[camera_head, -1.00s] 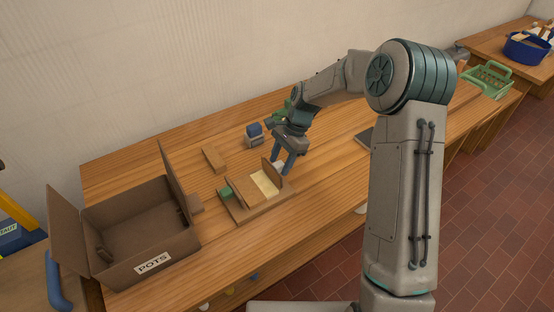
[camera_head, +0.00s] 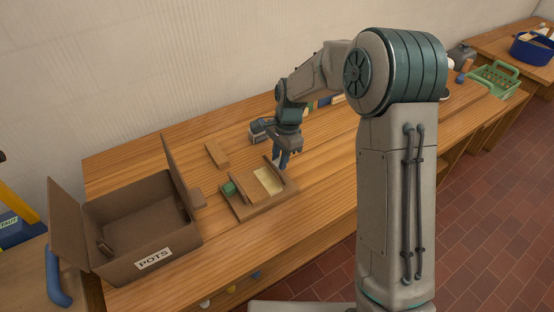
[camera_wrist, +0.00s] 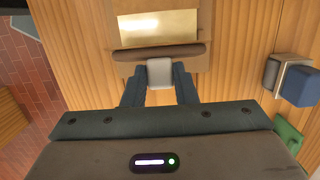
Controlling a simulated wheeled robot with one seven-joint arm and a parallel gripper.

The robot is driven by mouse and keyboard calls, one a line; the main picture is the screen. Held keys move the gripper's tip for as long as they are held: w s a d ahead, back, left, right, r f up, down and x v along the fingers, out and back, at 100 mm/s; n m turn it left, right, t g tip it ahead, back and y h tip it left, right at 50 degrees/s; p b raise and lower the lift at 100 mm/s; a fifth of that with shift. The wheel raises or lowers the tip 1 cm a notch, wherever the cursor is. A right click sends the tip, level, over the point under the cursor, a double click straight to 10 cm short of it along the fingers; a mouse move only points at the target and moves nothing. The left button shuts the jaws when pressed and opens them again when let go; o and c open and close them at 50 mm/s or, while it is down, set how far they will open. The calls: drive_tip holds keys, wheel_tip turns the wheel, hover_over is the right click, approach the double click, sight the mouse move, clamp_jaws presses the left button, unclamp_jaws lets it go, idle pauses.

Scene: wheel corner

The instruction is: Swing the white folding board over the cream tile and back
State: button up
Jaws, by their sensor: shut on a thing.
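The cream tile (camera_head: 268,180) lies uncovered on a wooden base (camera_head: 248,211); it also shows in the wrist view (camera_wrist: 158,28). A brown upright flap (camera_head: 279,174) stands along the tile's right side and looks like the folding board, though it is not white here. In the wrist view the flap (camera_wrist: 158,52) is seen nearly edge-on as a dark brown strip beside the tile. My gripper (camera_head: 282,163) is at the flap, fingers pointing down. Its fingers are shut on a pale grey tab (camera_wrist: 160,72) at the flap's edge.
An open cardboard box (camera_head: 152,262) marked POTS is at left.

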drive_tip(key=t+h+b, duration=0.1)
drive_tip(key=s+a+h+b, duration=0.1)
drive_tip(key=b, duration=0.1)
drive_tip(key=a+t+h+b, duration=0.1)
drive_tip(key=b, duration=0.1)
drive_tip(key=shift+s+a+f+t+h, duration=0.1)
drive_tip(key=shift+s+a+t+h, duration=0.1)
drive_tip(key=shift+s+t+h, duration=0.1)
drive_tip(key=a+t+h+b, duration=0.1)
drive_tip(key=h+b, duration=0.1)
drive_tip(key=b, duration=0.1)
drive_tip(key=s+a+f+t+h+b, duration=0.1)
drive_tip(key=b, duration=0.3)
drive_tip(key=shift+s+a+h, duration=0.1)
drive_tip(key=shift+s+h, duration=0.1)
drive_tip(key=shift+h, duration=0.2)
drive_tip(key=b, duration=0.1)
drive_tip(key=t+h+b, duration=0.1)
drive_tip(key=b, duration=0.1)
drive_tip(key=shift+s+a+f, duration=0.15)
drive_tip(key=shift+s+a, duration=0.15)
drive_tip(key=shift+a, duration=0.05)
drive_tip(key=shift+t+h, duration=0.3)
drive_tip(key=o, duration=1)
drive_tip(key=shift+s+a, duration=0.15)
drive_tip(key=d+r, duration=0.3)
drive_tip(key=d, duration=0.1)
drive_tip(key=s+d+r, duration=0.1)
drive_tip(key=d+r, duration=0.7)
drive_tip(key=shift+s, duration=0.2)
